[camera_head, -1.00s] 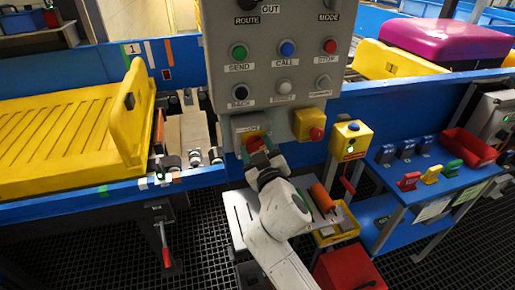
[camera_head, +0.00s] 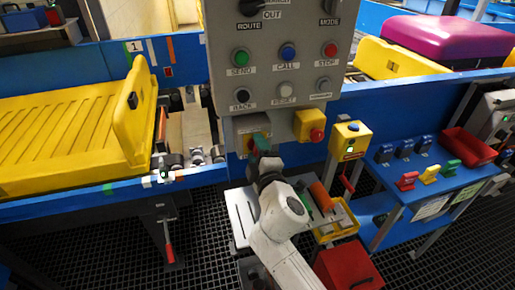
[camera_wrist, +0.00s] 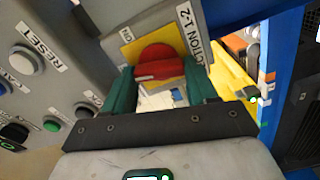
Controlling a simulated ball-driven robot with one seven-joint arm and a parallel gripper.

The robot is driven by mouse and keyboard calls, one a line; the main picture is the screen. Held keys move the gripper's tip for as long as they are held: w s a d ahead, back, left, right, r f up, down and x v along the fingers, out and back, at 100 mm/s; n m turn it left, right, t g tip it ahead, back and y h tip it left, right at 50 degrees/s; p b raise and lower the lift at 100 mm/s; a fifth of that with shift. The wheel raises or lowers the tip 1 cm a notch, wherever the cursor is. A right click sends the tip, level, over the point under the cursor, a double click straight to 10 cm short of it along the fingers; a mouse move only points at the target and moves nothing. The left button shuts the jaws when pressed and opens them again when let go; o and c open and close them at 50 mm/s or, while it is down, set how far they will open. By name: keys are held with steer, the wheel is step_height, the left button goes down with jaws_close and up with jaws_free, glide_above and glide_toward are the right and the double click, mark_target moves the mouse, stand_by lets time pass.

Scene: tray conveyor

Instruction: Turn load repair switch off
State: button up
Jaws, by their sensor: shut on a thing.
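A red rotary switch knob (camera_wrist: 160,62) sits on a yellow plate (camera_wrist: 126,50) in the wrist view. The plate carries an "ON" mark, and a partly cut-off label ending in "CTION 1-2" runs beside it. The two teal fingers of my gripper (camera_wrist: 158,72) stand on either side of the knob and are shut on it. In the head view, my gripper (camera_head: 262,147) is at the small grey box (camera_head: 236,124) under the control panel (camera_head: 268,75) and partly hides the knob. The knob's exact setting is hard to tell.
A yellow box with a red push button (camera_head: 310,124) is close to the right of the switch. A yellow tray (camera_head: 60,135) lies on the conveyor at left. A yellow post box (camera_head: 350,140) and a blue table (camera_head: 430,185) stand at right.

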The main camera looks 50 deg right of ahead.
steer(key=shift+f+n+p, duration=0.1)
steer(key=shift+n+p, duration=0.25)
steer(key=shift+n, duration=1.05)
steer(key=o, duration=1.1)
steer(key=shift+c, duration=0.2)
steer(key=b+v, duration=0.2)
steer(key=v, duration=0.8)
steer(key=shift+s+a+b, duration=0.3)
